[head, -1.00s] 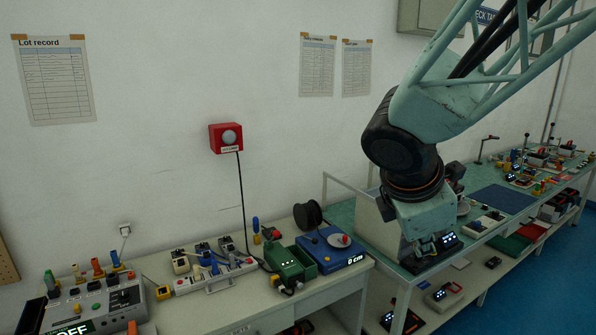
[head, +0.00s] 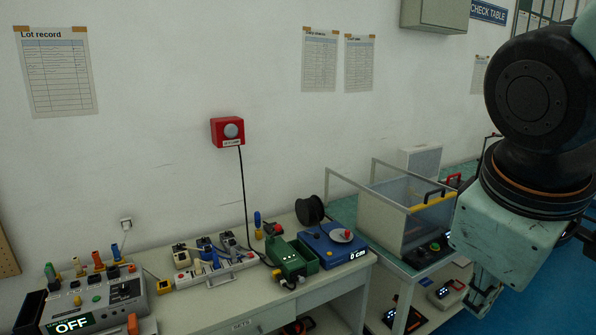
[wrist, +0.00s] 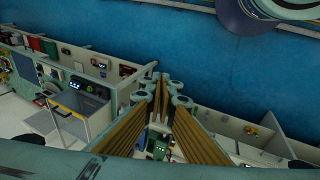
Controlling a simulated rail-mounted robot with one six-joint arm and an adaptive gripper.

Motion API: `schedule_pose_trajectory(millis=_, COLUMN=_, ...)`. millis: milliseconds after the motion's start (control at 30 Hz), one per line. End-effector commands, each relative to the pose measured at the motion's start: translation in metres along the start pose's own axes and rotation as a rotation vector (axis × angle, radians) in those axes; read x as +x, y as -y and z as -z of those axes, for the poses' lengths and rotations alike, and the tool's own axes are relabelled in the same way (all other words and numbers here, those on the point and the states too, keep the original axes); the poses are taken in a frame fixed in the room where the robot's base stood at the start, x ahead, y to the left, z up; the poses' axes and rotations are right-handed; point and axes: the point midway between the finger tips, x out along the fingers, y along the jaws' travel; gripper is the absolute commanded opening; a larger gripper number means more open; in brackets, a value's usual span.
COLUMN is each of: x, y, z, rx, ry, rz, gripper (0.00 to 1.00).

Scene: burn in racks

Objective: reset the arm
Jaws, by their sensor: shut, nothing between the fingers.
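My gripper (head: 484,298) hangs at the lower right of the head view, in front of the bench and partly seen behind my wrist. In the wrist view its two ribbed fingers (wrist: 161,80) come together at their tips, shut and empty. The fingers point over the benches and are not seen touching anything.
The clear-walled bin (head: 400,215) with a yellow-edged front stands on the green bench left of my wrist. The near bench holds a blue unit (head: 330,243), a green box (head: 290,258) and a power strip (head: 215,270). Blue floor (wrist: 215,75) lies open in the wrist view.

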Motion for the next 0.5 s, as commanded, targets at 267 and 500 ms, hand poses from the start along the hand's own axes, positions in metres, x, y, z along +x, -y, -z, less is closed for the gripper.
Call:
schedule_pose_trajectory(millis=267, x=-0.015, y=0.039, z=-0.028, rx=0.277, ry=-0.038, rz=0.081, gripper=0.00)
schedule_pose_trajectory(millis=500, x=-0.027, y=0.071, z=-0.043, rx=0.488, ry=-0.064, rz=0.156, gripper=0.00)
